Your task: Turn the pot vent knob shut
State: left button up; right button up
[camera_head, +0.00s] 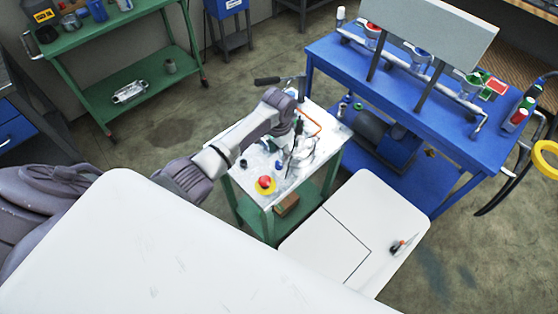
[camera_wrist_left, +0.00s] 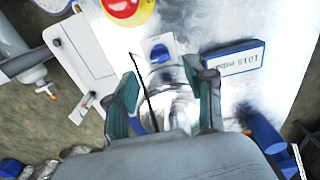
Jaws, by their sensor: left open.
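A blue knob (camera_wrist_left: 159,53) on a small white plate shows in the left wrist view. It lies just beyond and between the fingertips of my left gripper (camera_wrist_left: 164,75), whose fingers are apart with nothing clearly held. A clear, shiny rounded vessel (camera_wrist_left: 178,105) shows below the fingers, partly hidden by the gripper body. In the head view my left gripper (camera_head: 297,138) is over the small white-topped cart (camera_head: 228,150), near the glassware. Whether the knob touches a finger cannot be told. My right gripper is not in view.
A red button on a yellow base (camera_head: 265,183) stands at the cart's front; it also shows in the wrist view (camera_wrist_left: 122,7). A blue bench (camera_head: 440,105) with piping is to the right; a green shelf (camera_head: 130,60) is at left.

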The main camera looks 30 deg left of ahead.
aim_at(279, 163)
pick_arm(q)
notch_tip(279, 163, down, 6)
jog(key=shift+f, duration=0.1)
jog(key=shift+c, duration=0.3)
grip_shut()
